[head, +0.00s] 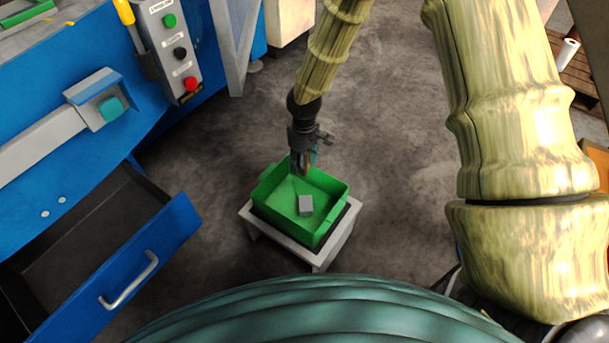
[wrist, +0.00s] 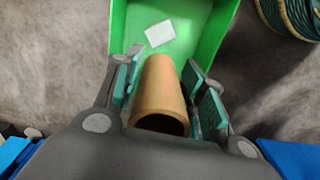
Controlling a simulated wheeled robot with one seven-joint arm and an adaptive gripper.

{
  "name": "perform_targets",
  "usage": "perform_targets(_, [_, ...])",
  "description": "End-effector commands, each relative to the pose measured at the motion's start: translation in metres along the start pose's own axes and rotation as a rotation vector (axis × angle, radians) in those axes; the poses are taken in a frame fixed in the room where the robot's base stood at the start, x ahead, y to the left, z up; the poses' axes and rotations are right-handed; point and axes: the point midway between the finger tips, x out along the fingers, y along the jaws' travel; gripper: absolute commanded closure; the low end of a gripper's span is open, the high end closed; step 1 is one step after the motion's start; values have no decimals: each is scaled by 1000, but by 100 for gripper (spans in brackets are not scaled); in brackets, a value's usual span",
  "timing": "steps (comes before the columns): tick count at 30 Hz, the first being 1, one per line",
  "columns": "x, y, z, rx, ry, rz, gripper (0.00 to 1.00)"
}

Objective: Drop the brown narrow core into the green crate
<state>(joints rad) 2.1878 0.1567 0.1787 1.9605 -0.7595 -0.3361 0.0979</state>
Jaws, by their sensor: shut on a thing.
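In the head view the core is mostly hidden by the gripper.
The pale stand (head: 318,257) carries the crate. A blue machine with an open drawer (head: 150,255) is at the left. Grey floor (head: 400,200) around the stand is clear.

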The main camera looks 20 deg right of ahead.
Motion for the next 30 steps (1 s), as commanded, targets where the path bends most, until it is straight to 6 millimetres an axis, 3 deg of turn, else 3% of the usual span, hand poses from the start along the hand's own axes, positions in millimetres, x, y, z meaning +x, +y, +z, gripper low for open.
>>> perform_targets(1, [16, 2, -1, -10, 1, 2, 76])
perform_targets(3, [23, 4, -2, -24, 2, 5, 76])
perform_targets(17, [41, 8, -4, -51, 2, 11, 76])
perform_targets(30, [81, 9, -4, -51, 3, 11, 76])
